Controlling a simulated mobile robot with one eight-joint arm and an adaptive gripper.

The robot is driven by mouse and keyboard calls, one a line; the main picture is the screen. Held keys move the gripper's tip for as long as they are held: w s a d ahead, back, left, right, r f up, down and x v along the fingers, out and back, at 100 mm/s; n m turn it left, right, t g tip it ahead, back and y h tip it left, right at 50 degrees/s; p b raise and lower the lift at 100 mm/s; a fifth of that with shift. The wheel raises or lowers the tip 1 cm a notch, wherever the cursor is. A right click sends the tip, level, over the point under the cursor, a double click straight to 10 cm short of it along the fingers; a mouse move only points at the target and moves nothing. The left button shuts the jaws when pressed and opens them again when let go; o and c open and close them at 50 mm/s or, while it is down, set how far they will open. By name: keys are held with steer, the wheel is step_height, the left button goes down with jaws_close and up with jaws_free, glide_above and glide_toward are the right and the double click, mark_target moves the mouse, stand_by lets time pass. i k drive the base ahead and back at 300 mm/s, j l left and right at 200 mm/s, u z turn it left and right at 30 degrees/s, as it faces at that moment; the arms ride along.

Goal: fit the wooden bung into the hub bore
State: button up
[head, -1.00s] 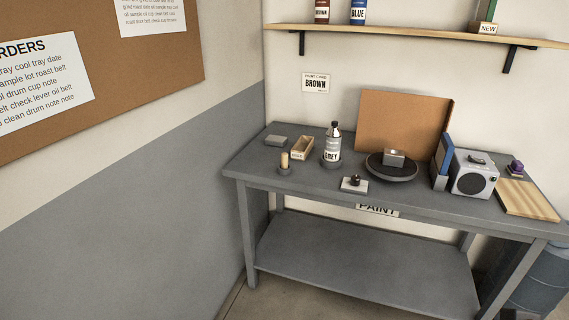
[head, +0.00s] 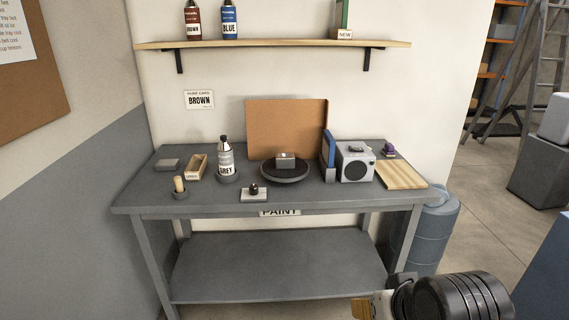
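No hub bore can be made out in this view. A short pale wooden peg (head: 179,184) stands upright in a small dark round holder (head: 181,195) at the table's front left; I cannot tell whether it is the bung. My gripper (head: 372,306) shows partly at the bottom right, below and in front of the table and well apart from it. A tan, wood-coloured piece (head: 361,308) shows at its tip, cut off by the frame edge. I cannot tell whether it is held, or whether the fingers are open or shut.
The grey table (head: 140,203) holds a GREY bottle (head: 226,160), a dark turntable (head: 284,174) with a metal block, a small wooden box (head: 196,167), a grey radio-like box (head: 355,163) and a wooden board (head: 401,175). A blue drum (head: 430,240) stands at right.

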mark_target(283, 160)
steer(key=i+j, duration=0.25)
steer(key=j, duration=0.2)
steer(key=i+j, duration=0.3)
steer(key=j, duration=0.15)
steer(key=i+j, duration=0.25)
steer(key=j, duration=0.2)
steer(key=i+j, duration=0.25)
steer(key=j, duration=0.2)
steer(key=i+j, duration=0.3)
steer(key=j, duration=0.15)
steer(key=i+j, duration=0.25)
steer(key=j, duration=0.2)
